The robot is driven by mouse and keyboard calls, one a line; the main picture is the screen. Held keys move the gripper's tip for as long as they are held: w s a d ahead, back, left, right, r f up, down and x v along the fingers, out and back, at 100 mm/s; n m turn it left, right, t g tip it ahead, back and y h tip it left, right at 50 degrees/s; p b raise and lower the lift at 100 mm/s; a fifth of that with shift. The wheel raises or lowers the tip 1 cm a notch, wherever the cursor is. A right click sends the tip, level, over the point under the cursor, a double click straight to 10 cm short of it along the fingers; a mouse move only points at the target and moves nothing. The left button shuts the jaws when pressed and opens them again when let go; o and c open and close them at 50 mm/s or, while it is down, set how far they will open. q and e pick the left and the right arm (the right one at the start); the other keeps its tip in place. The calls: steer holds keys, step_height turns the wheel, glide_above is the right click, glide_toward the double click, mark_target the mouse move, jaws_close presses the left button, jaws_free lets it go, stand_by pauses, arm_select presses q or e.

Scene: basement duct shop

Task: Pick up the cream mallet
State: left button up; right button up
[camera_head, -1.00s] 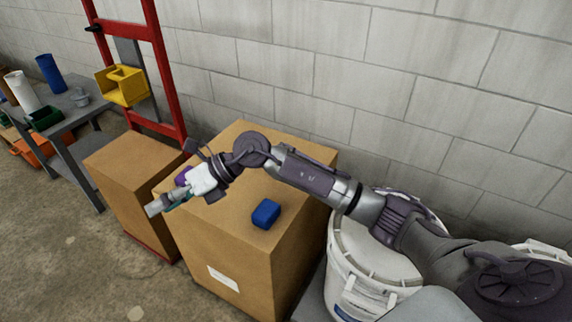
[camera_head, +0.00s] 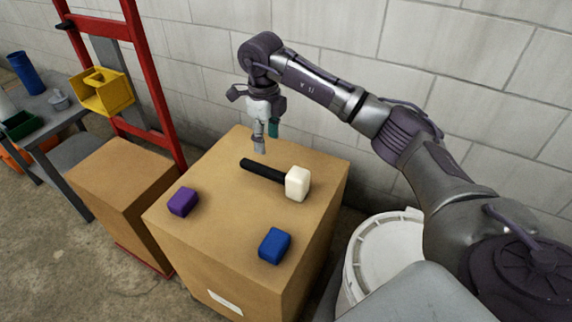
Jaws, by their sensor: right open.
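The cream mallet (camera_head: 297,184) lies on top of a large cardboard box (camera_head: 223,234). Its block-shaped cream head is at the right, and its black handle (camera_head: 263,171) points to the left and back. My right gripper (camera_head: 266,142) hangs above the box top, just behind the handle, fingers pointing down. My left gripper is out of view.
A purple block (camera_head: 183,201) and a blue block (camera_head: 275,245) lie on the same box top. A smaller box (camera_head: 122,190) and a red frame (camera_head: 150,75) stand left. A white bucket (camera_head: 386,252) stands right, and a block wall (camera_head: 340,35) behind.

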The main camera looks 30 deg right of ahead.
mark_target(269, 169)
steer(key=f, duration=0.5)
steer(key=f+b, duration=0.1)
steer(key=f, duration=0.2)
steer(key=shift+w, duration=0.25)
steer(key=shift+s+d+f+b, duration=0.15)
steer(key=shift+f+b, duration=0.45)
steer(key=shift+f, duration=2.05)
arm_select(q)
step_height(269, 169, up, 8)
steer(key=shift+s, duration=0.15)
arm_select(e)
jaws_close()
